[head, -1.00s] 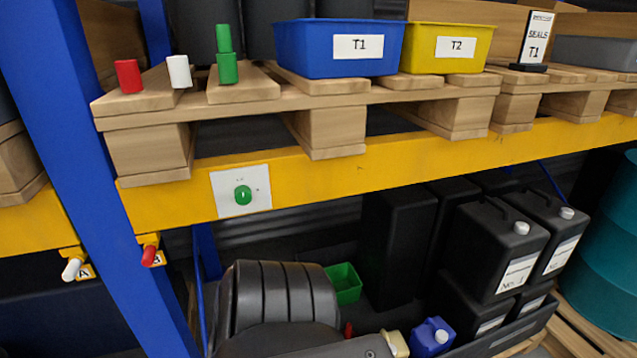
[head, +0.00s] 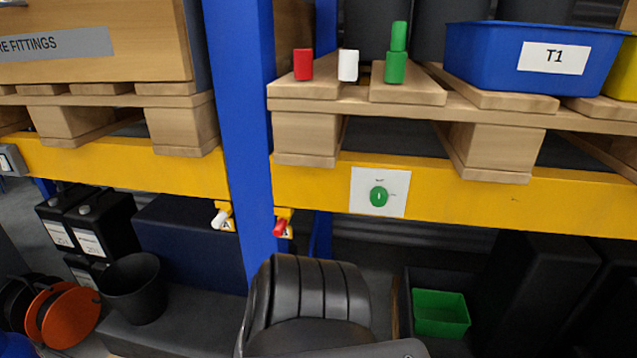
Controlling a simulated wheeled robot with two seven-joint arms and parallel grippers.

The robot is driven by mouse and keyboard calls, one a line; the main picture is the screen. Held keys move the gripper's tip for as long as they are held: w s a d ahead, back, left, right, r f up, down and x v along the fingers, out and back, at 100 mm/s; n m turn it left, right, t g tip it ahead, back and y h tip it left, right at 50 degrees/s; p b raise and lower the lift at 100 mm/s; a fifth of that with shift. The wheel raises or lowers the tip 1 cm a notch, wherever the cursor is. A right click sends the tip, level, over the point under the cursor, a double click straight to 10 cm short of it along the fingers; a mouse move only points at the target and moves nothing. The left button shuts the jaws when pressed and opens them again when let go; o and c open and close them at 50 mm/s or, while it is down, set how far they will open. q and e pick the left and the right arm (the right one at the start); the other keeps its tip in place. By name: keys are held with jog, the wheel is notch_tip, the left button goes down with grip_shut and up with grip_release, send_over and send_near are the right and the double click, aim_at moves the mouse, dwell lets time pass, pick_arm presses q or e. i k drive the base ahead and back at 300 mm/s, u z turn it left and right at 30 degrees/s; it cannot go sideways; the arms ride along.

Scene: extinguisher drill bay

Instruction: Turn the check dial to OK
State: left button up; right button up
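The check dial is a green round knob (head: 378,196) on a white square plate (head: 396,204), fixed to the yellow shelf beam (head: 470,198) right of the blue post. Small marks show on the plate above and to the right of the knob, too small to read. The knob shows a thin light line that looks about upright. Neither of my grippers is in the head view, and nothing touches the dial.
White (head: 219,218) and red (head: 281,227) handles flank the blue post (head: 243,130). A black seat (head: 310,300) is below.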

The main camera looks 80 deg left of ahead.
aim_at(378, 195)
jog(key=u, duration=3.05)
jog(key=k, duration=1.85)
jog(key=z, duration=1.2)
jog(key=i, duration=1.2)
jog(key=z, duration=0.1)
